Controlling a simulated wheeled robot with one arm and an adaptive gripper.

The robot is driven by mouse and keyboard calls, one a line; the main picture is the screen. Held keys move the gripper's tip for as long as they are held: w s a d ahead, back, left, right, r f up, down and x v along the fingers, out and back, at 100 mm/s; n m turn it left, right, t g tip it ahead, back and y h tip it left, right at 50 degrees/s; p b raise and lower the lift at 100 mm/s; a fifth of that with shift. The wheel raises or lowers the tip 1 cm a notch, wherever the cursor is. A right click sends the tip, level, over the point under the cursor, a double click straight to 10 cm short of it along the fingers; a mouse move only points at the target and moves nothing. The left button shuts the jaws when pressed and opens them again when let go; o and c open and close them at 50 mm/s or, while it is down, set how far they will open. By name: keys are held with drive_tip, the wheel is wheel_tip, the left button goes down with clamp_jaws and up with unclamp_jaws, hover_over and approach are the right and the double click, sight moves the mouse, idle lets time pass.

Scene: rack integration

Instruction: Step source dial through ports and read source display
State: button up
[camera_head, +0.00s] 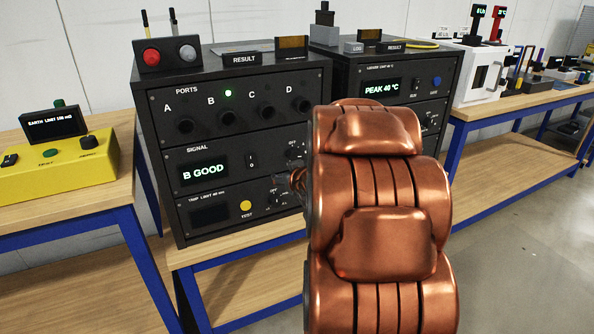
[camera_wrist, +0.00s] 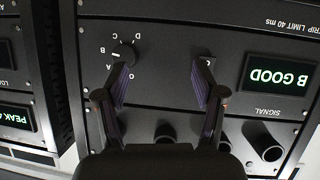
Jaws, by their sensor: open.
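The source dial (camera_wrist: 124,54) is a small dark knob ringed by letters, upside down in the wrist view. Its pointer seems to be toward B, but it is small. My gripper (camera_wrist: 162,72) is open and empty in front of the panel. Its left finger in the picture is near the dial, its right finger near the switch; contact cannot be told.
The PORTS panel (camera_head: 237,108) above has sockets A to D, with a green light (camera_head: 228,93) lit over B. Below is a trip panel with a yellow button (camera_head: 245,206). A second rack reading "PEAK 40 °C" (camera_head: 381,87) stands right, a yellow tester (camera_head: 62,165) left.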

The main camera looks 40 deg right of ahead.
sight(296, 157)
drive_tip(key=d+f+t+b, duration=0.1)
drive_tip(key=d+t+b, duration=0.35)
drive_tip(key=d, duration=0.25)
drive_tip(key=shift+t, duration=0.35)
drive_tip(key=shift+x, duration=3.45)
drive_tip(key=shift+d+f, duration=0.15)
drive_tip(key=shift+d, duration=0.05)
drive_tip(key=shift+c, duration=0.2)
drive_tip(key=c, duration=1.1)
